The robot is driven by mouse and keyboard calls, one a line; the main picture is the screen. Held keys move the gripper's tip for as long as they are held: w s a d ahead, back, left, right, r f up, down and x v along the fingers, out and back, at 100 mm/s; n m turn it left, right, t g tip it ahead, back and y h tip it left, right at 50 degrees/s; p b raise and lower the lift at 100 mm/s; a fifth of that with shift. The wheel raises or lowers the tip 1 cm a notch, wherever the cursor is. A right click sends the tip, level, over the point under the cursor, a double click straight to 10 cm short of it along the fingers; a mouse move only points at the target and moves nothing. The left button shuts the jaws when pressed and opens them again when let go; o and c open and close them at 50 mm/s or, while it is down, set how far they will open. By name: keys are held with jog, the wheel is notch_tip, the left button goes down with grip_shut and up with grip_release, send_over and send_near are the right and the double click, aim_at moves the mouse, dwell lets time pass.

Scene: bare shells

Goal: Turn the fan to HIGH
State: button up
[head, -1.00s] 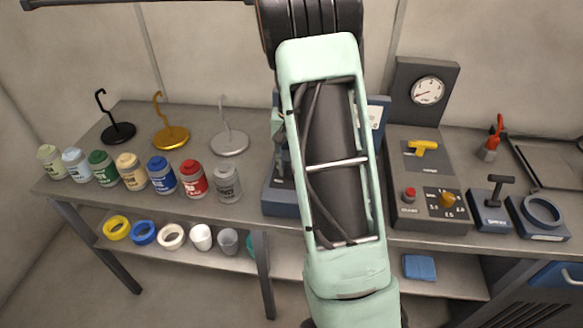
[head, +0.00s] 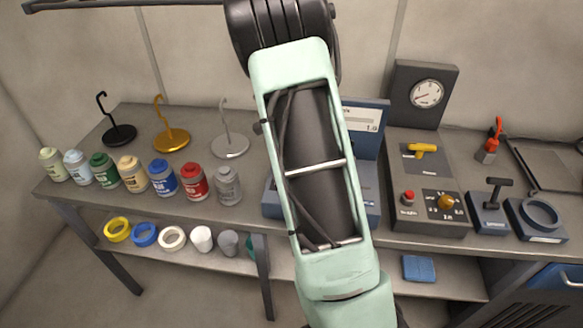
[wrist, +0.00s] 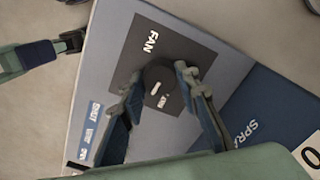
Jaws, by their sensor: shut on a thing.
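The fan knob (wrist: 158,84) is a dark round knob with a pale mark, on a dark plate (wrist: 130,62) labelled FAN. Small markings by the knob are partly covered and unreadable. My gripper (wrist: 158,90) is shut on the knob, one finger on each side, in the wrist view. In the head view my arm hides the knob and the gripper. The blue-grey spray unit (head: 368,116) shows beside my arm on the bench, with a white label on its upright panel.
Left of my arm stand several paint jars (head: 162,177) and hook stands (head: 172,138). To the right are a grey control box (head: 415,226) with a yellow handle and knob, a gauge (head: 426,93), and a ring fixture (head: 540,213). A sticker strip (wrist: 90,130) lies near the left finger.

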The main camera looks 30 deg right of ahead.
jog(key=m+p, duration=0.1)
jog(key=m, duration=0.3)
jog(key=shift+m, duration=0.4)
dwell(0.4)
jog(key=o, duration=1.2)
jog(key=shift+c, duration=0.2)
notch_tip(320, 180, up, 12)
